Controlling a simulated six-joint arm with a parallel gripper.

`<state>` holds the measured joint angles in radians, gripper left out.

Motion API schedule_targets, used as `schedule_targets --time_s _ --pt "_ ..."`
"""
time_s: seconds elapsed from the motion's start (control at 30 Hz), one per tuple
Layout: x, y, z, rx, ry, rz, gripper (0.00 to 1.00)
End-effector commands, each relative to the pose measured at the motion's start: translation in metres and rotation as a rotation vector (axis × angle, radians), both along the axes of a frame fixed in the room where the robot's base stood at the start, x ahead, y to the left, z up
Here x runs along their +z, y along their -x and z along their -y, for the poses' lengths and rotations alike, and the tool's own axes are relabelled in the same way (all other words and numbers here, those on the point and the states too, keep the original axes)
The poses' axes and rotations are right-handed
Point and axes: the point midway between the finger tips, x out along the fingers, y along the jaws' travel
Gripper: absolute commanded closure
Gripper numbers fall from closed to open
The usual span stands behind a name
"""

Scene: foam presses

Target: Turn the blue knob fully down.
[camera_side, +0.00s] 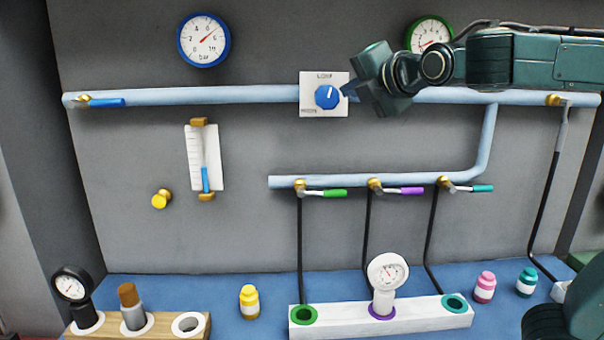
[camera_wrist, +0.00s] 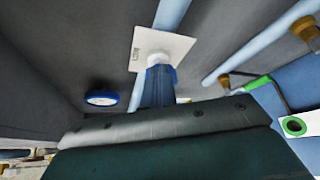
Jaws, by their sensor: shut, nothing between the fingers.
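The blue knob (camera_side: 325,98) sits on a white plate (camera_side: 309,82) on the upper pale-blue pipe. Its white mark points about straight up. Small labels stand at the plate's top and lower left, too blurred to read surely. My gripper (camera_side: 346,89) is shut and empty at the knob's right side; I cannot tell whether it touches. In the wrist view the white plate (camera_wrist: 178,44) is straight ahead, and my shut gripper (camera_wrist: 158,72) points at its middle, hiding most of the knob.
A blue-rimmed gauge (camera_side: 203,40) hangs upper left, and a green-rimmed gauge (camera_side: 428,33) is partly behind my arm. Valves with green (camera_side: 334,193), purple (camera_side: 411,191) and teal (camera_side: 482,188) handles line the lower pipe.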

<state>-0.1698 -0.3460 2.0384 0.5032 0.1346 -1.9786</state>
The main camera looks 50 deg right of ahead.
Motion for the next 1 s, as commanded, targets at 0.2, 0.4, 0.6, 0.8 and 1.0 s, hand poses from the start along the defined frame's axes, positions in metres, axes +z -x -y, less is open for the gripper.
schedule_targets --time_s 0.2,0.4,0.6,0.8,1.0 --pt "0.001 -0.002 -0.002 0.005 0.0 -0.004 1.0" --pt "0.004 -0.003 -0.003 0.005 0.001 -0.003 1.0" --pt "0.005 -0.003 -0.003 0.005 0.001 -0.003 1.0" --pt "0.008 0.0 0.0 0.004 0.0 -0.002 1.0" --pt "0.01 0.002 0.002 0.002 0.0 -0.002 1.0"
